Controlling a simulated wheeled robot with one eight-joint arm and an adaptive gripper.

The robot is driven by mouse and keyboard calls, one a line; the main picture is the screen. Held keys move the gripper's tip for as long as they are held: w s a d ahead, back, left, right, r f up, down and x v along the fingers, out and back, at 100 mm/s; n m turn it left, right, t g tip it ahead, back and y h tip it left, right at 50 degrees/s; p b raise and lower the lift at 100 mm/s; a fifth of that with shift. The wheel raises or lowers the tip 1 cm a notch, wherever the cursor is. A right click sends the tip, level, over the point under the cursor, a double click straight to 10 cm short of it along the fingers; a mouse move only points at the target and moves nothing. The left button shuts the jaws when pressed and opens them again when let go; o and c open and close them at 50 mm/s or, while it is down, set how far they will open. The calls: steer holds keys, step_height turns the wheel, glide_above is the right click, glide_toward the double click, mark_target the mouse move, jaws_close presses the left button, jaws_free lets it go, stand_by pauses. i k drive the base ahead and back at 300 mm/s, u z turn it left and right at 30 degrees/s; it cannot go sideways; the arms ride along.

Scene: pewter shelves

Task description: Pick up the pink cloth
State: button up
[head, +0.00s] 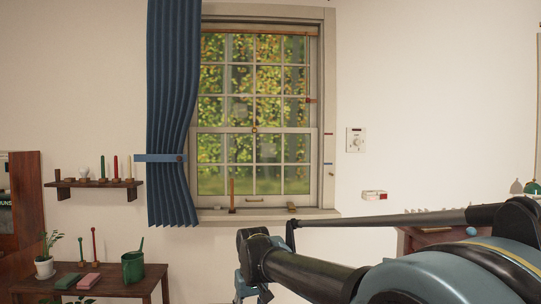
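A folded pink cloth (88,281) lies on a dark wooden table (150,283) at the lower left of the head view. A similar green folded cloth (68,281) lies just left of it. My arm reaches in from the lower right. Its far end, with part of my gripper (252,291), hangs down at the bottom edge, well to the right of the table and apart from the cloth. The fingertips are cut off or too small to tell whether they are open or shut.
A wall shelf (96,186) with candles is above. A blue curtain (172,110) hangs beside the window (254,110). Another wooden table (425,236) is at right.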

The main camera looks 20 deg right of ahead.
mark_target(90, 280)
steer(key=u, duration=0.4)
steer(key=i, duration=1.5)
steer(key=z, duration=0.15)
